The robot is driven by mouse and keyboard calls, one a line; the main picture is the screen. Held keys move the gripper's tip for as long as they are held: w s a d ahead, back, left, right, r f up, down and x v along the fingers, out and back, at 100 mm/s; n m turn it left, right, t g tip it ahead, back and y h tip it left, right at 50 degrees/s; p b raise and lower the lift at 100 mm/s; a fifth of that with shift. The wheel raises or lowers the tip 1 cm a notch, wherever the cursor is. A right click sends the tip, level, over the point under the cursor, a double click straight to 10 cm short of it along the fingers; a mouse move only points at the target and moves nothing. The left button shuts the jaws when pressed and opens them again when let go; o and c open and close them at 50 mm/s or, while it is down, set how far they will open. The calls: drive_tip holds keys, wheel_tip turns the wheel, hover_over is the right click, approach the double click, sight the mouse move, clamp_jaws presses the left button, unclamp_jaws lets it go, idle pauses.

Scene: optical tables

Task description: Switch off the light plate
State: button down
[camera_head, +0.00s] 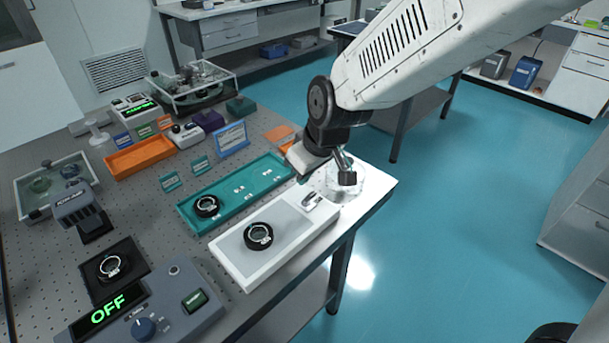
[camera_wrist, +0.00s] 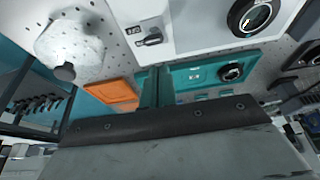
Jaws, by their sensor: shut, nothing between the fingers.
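The light plate (camera_head: 240,252) is a white box with a grey top panel near the table's right edge. A dark ringed lens (camera_head: 258,236) lies on it. Its small switch (camera_head: 312,200) is at the far right end. In the wrist view the switch (camera_wrist: 152,40) shows as a dark lever beside a small label that I cannot read surely. The panel looks dull grey, not clearly glowing.
A teal tray (camera_head: 236,192) holding a ringed lens lies behind the plate. A grey control box (camera_head: 150,310) with a green OFF display stands front left. A whitish rounded object (camera_wrist: 68,42) is near the plate's switch end. Open floor lies right of the table.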

drive_tip(key=shift+w+a+r, duration=0.25)
drive_tip(key=shift+w+a, duration=0.05)
drive_tip(key=shift+w, duration=0.05)
drive_tip(key=s+d+v, duration=0.1)
drive_tip(key=v, duration=0.8)
drive_tip(key=shift+f, duration=0.2)
drive_tip(key=shift+s+d, duration=0.15)
drive_tip(key=shift+s, duration=0.05)
drive_tip(key=s+d+r+m+g+h, duration=0.1)
drive_tip(key=s+d+m, duration=0.3)
drive_tip(key=s+d, duration=0.5)
drive_tip(key=s+d+r+m+h, duration=0.2)
drive_tip(key=s+d+m, duration=0.3)
drive_tip(key=s+d, duration=0.4)
drive_tip(key=d+r, duration=0.1)
drive_tip(key=d, duration=0.5)
drive_tip(key=shift+g, duration=0.4)
